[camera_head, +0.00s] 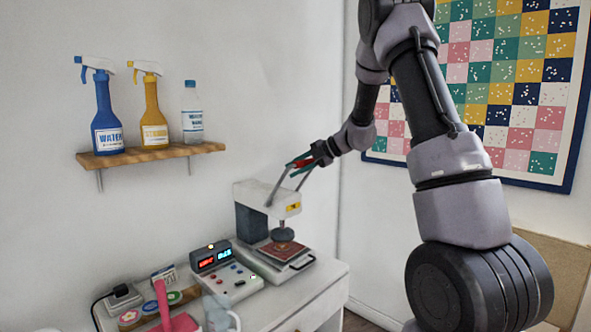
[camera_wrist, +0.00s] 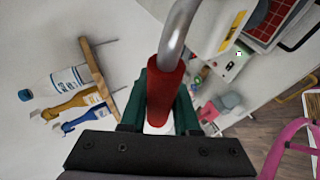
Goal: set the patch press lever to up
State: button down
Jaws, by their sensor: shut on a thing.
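The patch press (camera_head: 264,205) stands on the white cabinet, with a light head over a dark back column. Its lever (camera_head: 280,184) has metal arms that rise from the head up to a red grip. In the wrist view the red grip (camera_wrist: 165,95) lies between my green fingers, with the bent metal rod (camera_wrist: 178,32) running up from it. My gripper (camera_head: 306,161) is shut on the red grip, above and to the right of the press head. The round stamp (camera_head: 283,234) hangs over a red patch (camera_head: 283,251) on the press base; whether they touch is unclear.
A control box (camera_head: 226,276) with a lit display stands left of the press. A pink object (camera_head: 170,312) and a clear jug (camera_head: 218,314) are at the front. A wooden shelf (camera_head: 150,155) holds spray bottles and a water bottle. A framed quilt (camera_head: 500,85) hangs behind my arm.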

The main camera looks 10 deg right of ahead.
jog(key=shift+f, duration=0.1)
dwell(0.4)
jog(key=c, duration=0.7)
grip_release()
jog(key=shift+o, duration=0.2)
jog(key=shift+w+d+r, duration=0.1)
jog(key=shift+d+r, duration=0.5)
jog(key=shift+r, duration=0.7)
jog(key=shift+w+d+r, duration=0.1)
jog(key=shift+d+r, duration=0.55)
jog(key=shift+r, duration=0.7)
jog(key=shift+w+d+r, duration=0.1)
jog(key=shift+d+r, duration=0.5)
jog(key=shift+r, duration=0.7)
jog(key=shift+d+r, duration=0.45)
jog(key=shift+r, duration=0.4)
jog(key=shift+d+r, duration=0.4)
jog(key=shift+r, duration=0.45)
jog(key=v, duration=1.1)
jog(key=shift+f, duration=0.1)
